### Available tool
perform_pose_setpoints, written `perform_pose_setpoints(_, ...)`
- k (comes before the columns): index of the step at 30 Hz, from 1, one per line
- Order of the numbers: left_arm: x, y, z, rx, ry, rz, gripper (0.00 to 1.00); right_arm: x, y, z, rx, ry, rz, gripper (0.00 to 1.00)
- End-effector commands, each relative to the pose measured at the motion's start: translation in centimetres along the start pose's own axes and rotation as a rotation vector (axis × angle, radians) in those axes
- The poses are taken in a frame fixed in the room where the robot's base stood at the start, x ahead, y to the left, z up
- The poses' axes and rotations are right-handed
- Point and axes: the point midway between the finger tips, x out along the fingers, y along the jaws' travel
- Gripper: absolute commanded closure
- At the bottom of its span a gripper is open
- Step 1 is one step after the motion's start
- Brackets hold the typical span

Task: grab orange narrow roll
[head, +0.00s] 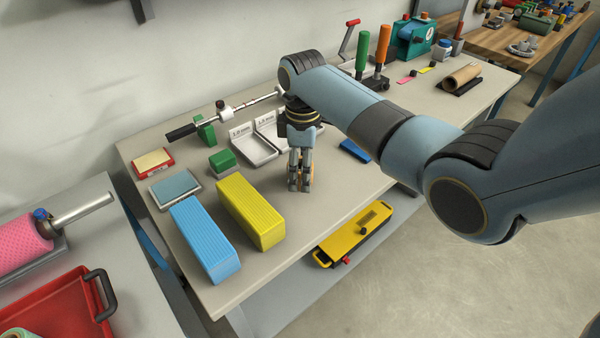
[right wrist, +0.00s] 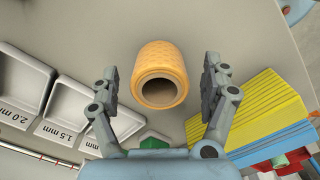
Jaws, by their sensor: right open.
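The orange narrow roll (right wrist: 160,66) is a short textured cylinder with a dark hollow core, seen in the right wrist view. It lies between the two fingers of my right gripper, with a gap on each side. Whether the fingertips are down at its height is hard to tell. In the head view my right gripper (head: 300,186) points down low over the bench, and the roll is almost fully hidden behind it, with only a sliver of orange showing. My right gripper is open and empty. My left gripper is not in view.
A yellow block (head: 250,210) and a blue block (head: 205,240) lie to the left. White marked trays (head: 255,148) stand behind the gripper. A small blue object (head: 355,151) lies to the right. The bench (head: 283,228) is clear toward its front edge.

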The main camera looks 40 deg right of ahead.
Motion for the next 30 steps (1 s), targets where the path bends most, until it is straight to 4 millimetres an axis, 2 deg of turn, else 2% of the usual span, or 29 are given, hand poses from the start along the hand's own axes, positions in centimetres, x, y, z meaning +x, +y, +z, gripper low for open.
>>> perform_pose_setpoints(3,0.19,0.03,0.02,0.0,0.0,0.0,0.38,1.13,-0.01,0.05,0.0,-0.001,0.0,0.19)
perform_pose_setpoints(10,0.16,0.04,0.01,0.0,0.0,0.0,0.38,1.22,0.01,0.03,0.0,0.0,0.001,0.19)
perform_pose_setpoints(24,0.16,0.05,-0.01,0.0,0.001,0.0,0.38,1.21,0.01,0.05,0.0,0.0,0.001,0.79)
perform_pose_setpoints(30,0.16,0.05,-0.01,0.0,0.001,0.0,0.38,1.19,0.01,0.04,0.0,0.0,0.001,0.8)
